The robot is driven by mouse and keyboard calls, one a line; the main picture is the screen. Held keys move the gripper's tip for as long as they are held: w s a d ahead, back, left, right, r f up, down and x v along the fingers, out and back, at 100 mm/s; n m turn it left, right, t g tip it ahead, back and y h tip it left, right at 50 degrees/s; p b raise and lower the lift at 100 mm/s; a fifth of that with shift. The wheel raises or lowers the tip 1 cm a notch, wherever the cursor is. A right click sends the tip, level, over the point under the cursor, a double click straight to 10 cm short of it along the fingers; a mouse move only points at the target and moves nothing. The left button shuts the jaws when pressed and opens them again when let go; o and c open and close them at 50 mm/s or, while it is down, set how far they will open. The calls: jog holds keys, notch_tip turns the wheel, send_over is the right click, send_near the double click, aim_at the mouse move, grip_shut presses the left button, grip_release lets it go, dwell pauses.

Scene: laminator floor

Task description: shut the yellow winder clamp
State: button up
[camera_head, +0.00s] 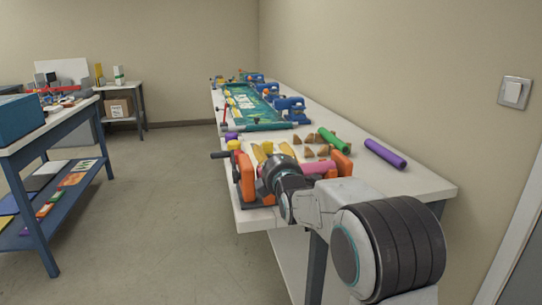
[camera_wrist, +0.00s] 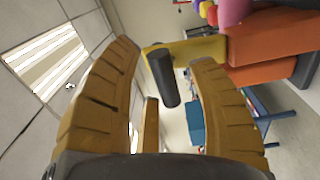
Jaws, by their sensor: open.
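A winder with orange end blocks (camera_head: 247,178) stands on the near end of the long white bench, with a pink roll (camera_head: 318,167) across it. In the wrist view a yellow arm (camera_wrist: 208,50), seemingly the clamp, reaches from the orange block (camera_wrist: 270,40) and carries a black cylindrical handle (camera_wrist: 163,78). A black handle (camera_head: 219,155) sticks out left.
A green machine (camera_head: 245,105) with blue clamps stands farther back. A blue-framed table (camera_head: 60,130) is at left, with open floor (camera_head: 160,190) between.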

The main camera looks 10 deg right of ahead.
grip_shut()
dwell(0.6)
